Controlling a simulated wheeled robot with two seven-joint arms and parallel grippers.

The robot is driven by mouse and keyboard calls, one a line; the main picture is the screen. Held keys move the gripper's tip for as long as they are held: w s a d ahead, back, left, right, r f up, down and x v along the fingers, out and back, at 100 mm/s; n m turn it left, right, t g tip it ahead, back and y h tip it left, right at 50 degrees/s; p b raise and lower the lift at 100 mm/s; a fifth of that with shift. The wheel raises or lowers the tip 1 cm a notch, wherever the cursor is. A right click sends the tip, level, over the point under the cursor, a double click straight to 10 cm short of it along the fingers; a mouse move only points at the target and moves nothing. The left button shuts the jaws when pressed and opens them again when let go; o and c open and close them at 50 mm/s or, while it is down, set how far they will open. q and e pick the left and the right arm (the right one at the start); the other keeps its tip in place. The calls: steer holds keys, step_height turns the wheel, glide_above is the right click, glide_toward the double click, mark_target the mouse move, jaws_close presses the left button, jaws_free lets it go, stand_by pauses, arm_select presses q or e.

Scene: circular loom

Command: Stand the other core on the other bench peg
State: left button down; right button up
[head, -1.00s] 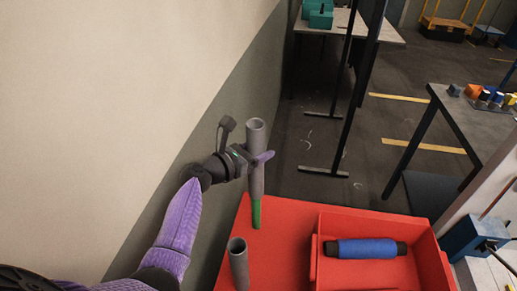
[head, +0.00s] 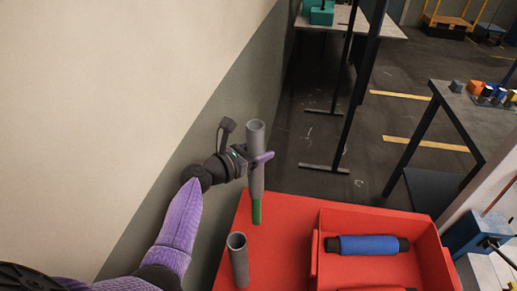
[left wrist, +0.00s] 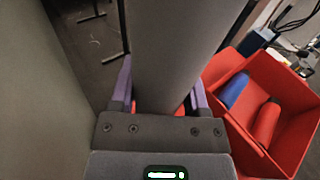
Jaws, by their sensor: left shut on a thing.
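My left gripper (head: 255,161) is shut on a grey tubular core (head: 256,182) and holds it upright; the core also fills the middle of the left wrist view (left wrist: 172,50). A green bench peg (head: 256,213) shows directly below the core's lower end, in line with it. I cannot tell whether the peg's top is inside the core or behind it. Another grey core (head: 238,262) stands upright on the red bench (head: 275,235), nearer to me. Any peg inside that core is hidden. My right gripper is not in view.
A red open bin (head: 437,245) on the right of the bench holds a blue roll (head: 368,245) with dark ends and a red roll (left wrist: 266,124). A wall (head: 130,110) runs close along the left. A dark table (head: 485,125) with small blocks stands further right.

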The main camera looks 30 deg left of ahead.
arm_select(q)
steer(key=shift+f+b, duration=1.05)
steer(key=shift+f, duration=0.45)
steer(key=b, duration=0.4)
glide_above(250, 192)
steer(key=x, duration=0.3)
steer(key=shift+w+f, duration=0.1)
steer(key=shift+f, duration=2.35)
steer(key=shift+f+b, duration=2.1)
steer(key=shift+f, duration=0.4)
steer(key=shift+f+b, duration=0.25)
steer(key=shift+b, duration=0.05)
jaws_free()
